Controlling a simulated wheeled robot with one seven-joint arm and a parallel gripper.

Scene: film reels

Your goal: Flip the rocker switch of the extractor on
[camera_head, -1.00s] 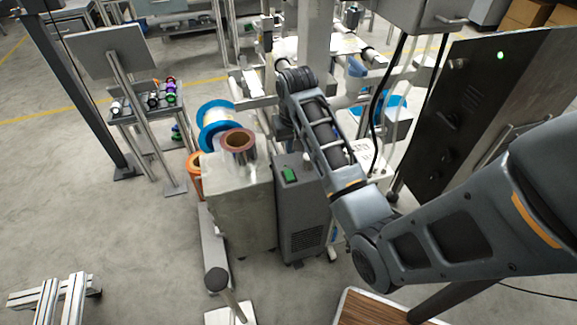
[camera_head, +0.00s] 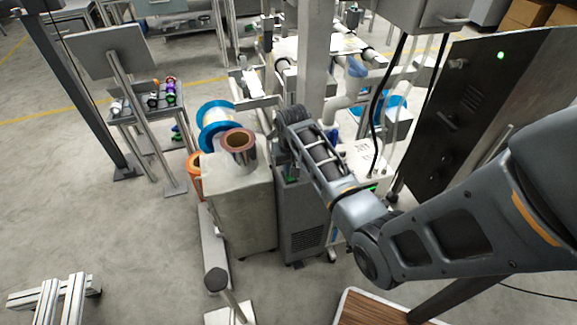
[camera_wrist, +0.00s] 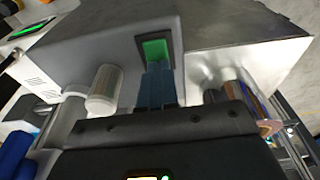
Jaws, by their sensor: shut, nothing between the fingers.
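The extractor (camera_head: 305,235) is a dark grey box on the floor, with a vented front, in the middle of the head view. My gripper (camera_wrist: 159,68) is shut and empty. Its bluish fingers point at the switch, with the tips at the near edge of the green rocker and covering its lower part. I cannot tell whether they touch it. In the head view my wrist is over the extractor's top and mostly hides the switch.
A metal cabinet (camera_head: 243,215) stands directly left of the extractor, with a copper-coloured reel (camera_head: 239,145) on top. White cylinders (camera_wrist: 104,90) stand beside the fingers in the wrist view. A dark panel (camera_head: 465,115) stands to the right.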

